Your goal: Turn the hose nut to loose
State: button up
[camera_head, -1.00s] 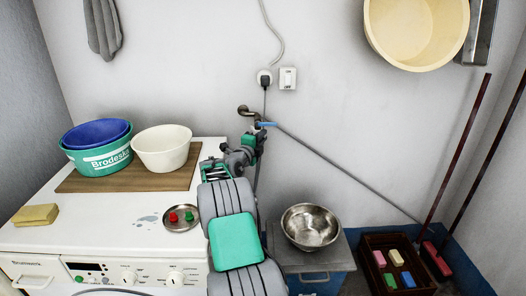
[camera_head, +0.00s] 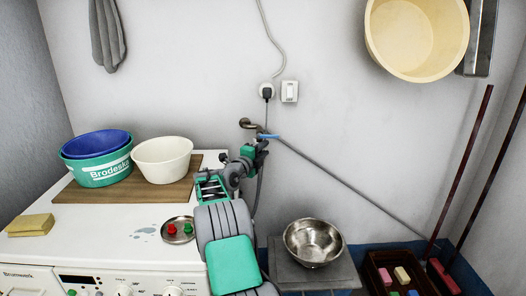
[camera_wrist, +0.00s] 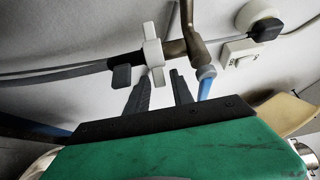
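The brass tap (camera_wrist: 197,45) comes out of the wall and also shows in the head view (camera_head: 251,124). A blue piece (camera_wrist: 206,82) hangs at its outlet side. A white winged nut (camera_wrist: 152,52) sits on the tap's side, where the dark grey hose (camera_wrist: 70,66) joins it. A dark grey block (camera_wrist: 121,77) is just beside the nut. My gripper (camera_wrist: 161,78) is open and empty, its two dark fingers pointing at the nut. The nut's lower wing shows between the fingertips; I cannot tell the depth gap. In the head view my gripper hides the nut.
The washing machine top (camera_head: 105,222) bears a board with a green tub (camera_head: 98,172) and a white bowl (camera_head: 162,158). A steel bowl (camera_head: 313,243) stands at lower right. A socket with a plug (camera_head: 266,91) is above the tap. The wall around the tap is mostly bare.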

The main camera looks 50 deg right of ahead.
jog(key=shift+o, duration=0.7)
jog(key=shift+r+p, duration=0.15)
jog(key=shift+p, duration=0.3)
jog(key=s+a+n+t+y+p, duration=0.35)
jog(key=s+n+t+p, duration=0.35)
jog(key=p, duration=1.5)
jog(key=w+a+r+n+y, duration=0.1)
jog(key=w+a+n+y, duration=0.2)
jog(key=a, duration=0.5)
jog(key=w+a+r+n+y+b, duration=0.1)
jog(key=w+a+r+n+y, duration=0.1)
jog(key=a, duration=0.5)
jog(key=w+a+r+n+y, duration=0.2)
jog(key=w+a+n+y, duration=0.2)
jog(key=a+n, duration=0.2)
jog(key=shift+w+a+r+b, duration=0.1)
jog(key=shift+w+a+b, duration=0.1)
jog(key=shift+a, duration=0.5)
jog(key=shift+w+a+b, duration=0.15)
jog(key=shift+a+b, duration=0.05)
jog(key=shift+a, duration=0.45)
jog(key=a+n, duration=0.1)
jog(key=a, duration=0.1)
jog(key=s+a+y, duration=0.1)
jog(key=a, duration=0.1)
jog(key=a+n+g, duration=0.1)
jog(key=a, duration=0.1)
jog(key=shift+s+a+r+n, duration=0.25)
jog(key=shift+a+r+n, duration=0.05)
jog(key=shift+a+r, duration=0.1)
